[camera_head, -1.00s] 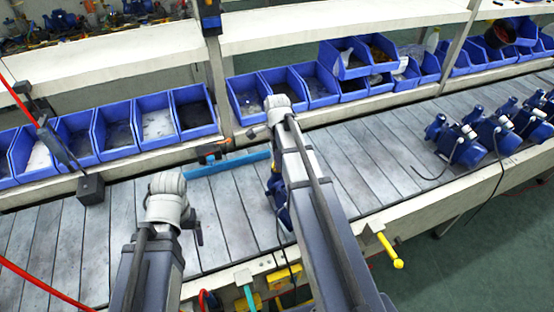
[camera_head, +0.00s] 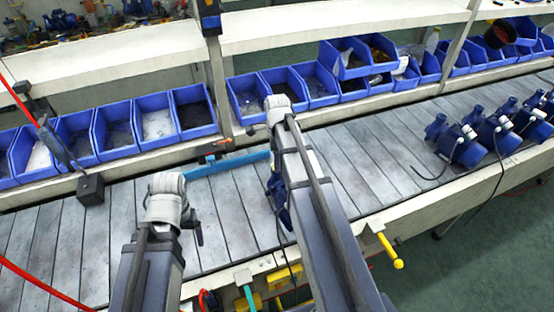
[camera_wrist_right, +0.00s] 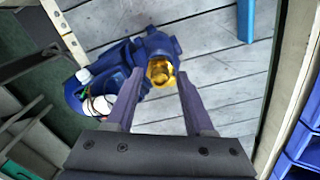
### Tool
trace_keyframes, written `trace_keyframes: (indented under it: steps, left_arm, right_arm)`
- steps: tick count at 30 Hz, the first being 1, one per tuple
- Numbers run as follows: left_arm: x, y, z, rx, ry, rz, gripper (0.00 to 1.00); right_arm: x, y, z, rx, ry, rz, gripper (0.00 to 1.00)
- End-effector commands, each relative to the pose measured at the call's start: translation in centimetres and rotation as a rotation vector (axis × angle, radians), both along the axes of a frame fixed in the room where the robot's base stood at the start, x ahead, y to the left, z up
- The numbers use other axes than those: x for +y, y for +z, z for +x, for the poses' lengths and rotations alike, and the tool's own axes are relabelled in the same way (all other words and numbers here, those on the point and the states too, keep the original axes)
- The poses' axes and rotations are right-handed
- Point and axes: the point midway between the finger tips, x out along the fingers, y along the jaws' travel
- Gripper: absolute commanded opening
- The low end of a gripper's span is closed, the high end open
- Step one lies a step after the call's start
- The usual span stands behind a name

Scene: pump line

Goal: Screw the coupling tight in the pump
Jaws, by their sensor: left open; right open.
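A blue pump (camera_wrist_right: 120,82) lies below my right gripper in the right wrist view, with a brass-yellow coupling (camera_wrist_right: 160,70) at its round opening. My right gripper (camera_wrist_right: 159,76) is open, its two fingers on either side of the coupling in that picture; I cannot tell whether they touch it. In the head view the pump (camera_head: 281,200) is mostly hidden behind my right arm, and the right fingers are hidden too. My left gripper (camera_head: 197,230) is over the conveyor left of the pump, open, with only a dark part of it showing.
Several more blue pumps (camera_head: 462,146) with cables stand at the right of the slatted conveyor (camera_head: 385,150). Blue bins (camera_head: 158,118) line its back edge. A blue bar (camera_head: 228,163) lies across the slats behind the wrists. A yellow handle (camera_head: 390,250) sticks out at the front edge.

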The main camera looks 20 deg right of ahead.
Motion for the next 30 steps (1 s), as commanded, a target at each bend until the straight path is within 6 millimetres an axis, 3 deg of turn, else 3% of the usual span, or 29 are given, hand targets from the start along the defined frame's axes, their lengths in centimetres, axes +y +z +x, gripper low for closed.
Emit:
trace_keyframes:
  steps: [7,19,30]
  left_arm:
    - [0.0,0.0,0.0,0.0,0.0,0.0,0.88]
    - [0.0,0.0,0.0,0.0,0.0,0.0,0.88]
    - [0.0,0.0,0.0,0.0,0.0,0.0,0.88]
  right_arm:
    - [0.0,0.0,0.0,0.0,0.235,0.0,0.53]
    - [0.0,0.0,0.0,0.0,0.294,0.0,0.53]
    - [0.0,0.0,0.01,0.0,0.578,0.0,0.53]
